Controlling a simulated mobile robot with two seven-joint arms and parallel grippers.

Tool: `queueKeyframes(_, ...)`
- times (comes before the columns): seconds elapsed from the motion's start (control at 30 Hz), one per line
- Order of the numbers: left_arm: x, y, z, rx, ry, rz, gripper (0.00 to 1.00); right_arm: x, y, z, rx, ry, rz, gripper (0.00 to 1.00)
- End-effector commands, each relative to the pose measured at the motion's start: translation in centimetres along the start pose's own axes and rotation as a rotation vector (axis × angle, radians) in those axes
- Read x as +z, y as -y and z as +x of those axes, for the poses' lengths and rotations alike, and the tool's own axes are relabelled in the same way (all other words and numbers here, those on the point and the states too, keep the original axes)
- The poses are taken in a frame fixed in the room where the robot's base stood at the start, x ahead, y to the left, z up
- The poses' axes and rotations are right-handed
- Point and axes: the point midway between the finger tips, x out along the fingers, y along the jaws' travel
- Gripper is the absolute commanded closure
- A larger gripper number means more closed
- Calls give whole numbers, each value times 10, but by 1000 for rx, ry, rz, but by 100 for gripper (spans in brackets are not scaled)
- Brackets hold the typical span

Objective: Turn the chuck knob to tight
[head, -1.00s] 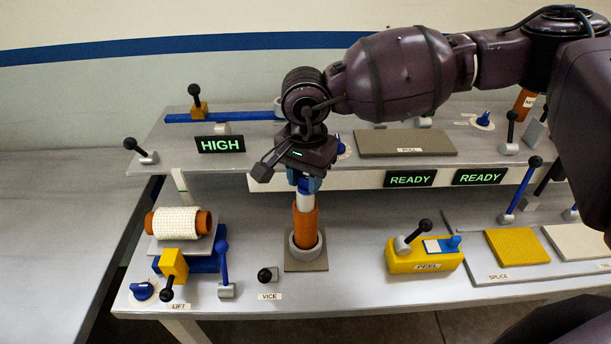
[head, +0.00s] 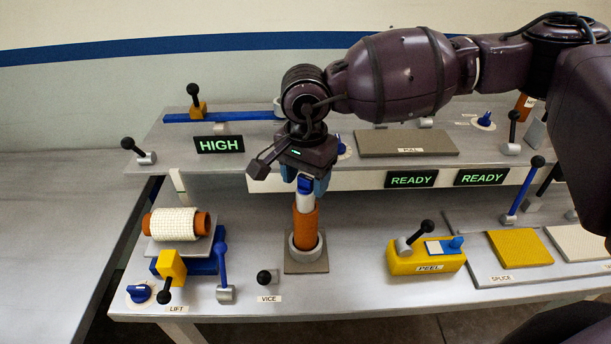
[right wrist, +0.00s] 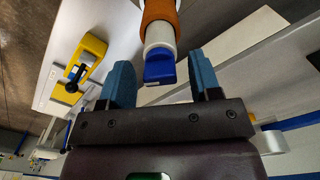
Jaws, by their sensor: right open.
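No knob has a readable chuck label. One blue knob (head: 141,292) sits on a white dial at the front left of the bench, beside the LIFT label. Another blue knob (head: 484,120) is on the upper shelf at right, and a third (head: 342,148) is partly hidden behind my right gripper. My right gripper (head: 305,186) points down over an upright orange roll (head: 305,226) with a white core and blue top. In the right wrist view the blue top (right wrist: 160,68) lies between the open fingers, with gaps on both sides. My left gripper is not in view.
The roll stands in a grey ring holder (head: 306,262). A VICE lever (head: 266,278), a yellow PEEL block (head: 427,258) and a cream-wrapped roll (head: 178,224) stand nearby. The shelf edge (head: 345,180) is close behind my gripper. The left table is bare.

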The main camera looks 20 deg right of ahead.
Motion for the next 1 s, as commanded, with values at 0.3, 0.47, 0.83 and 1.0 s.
queueKeyframes(0.3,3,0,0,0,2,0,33,-1,0,-28,-3,-2,1,43)
queueKeyframes(0.47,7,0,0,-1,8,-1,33,0,0,-58,-3,-1,0,43)
queueKeyframes(0.83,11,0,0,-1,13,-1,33,0,0,-104,0,0,0,43)
queueKeyframes(1.0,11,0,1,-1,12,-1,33,0,0,-108,0,0,0,43)
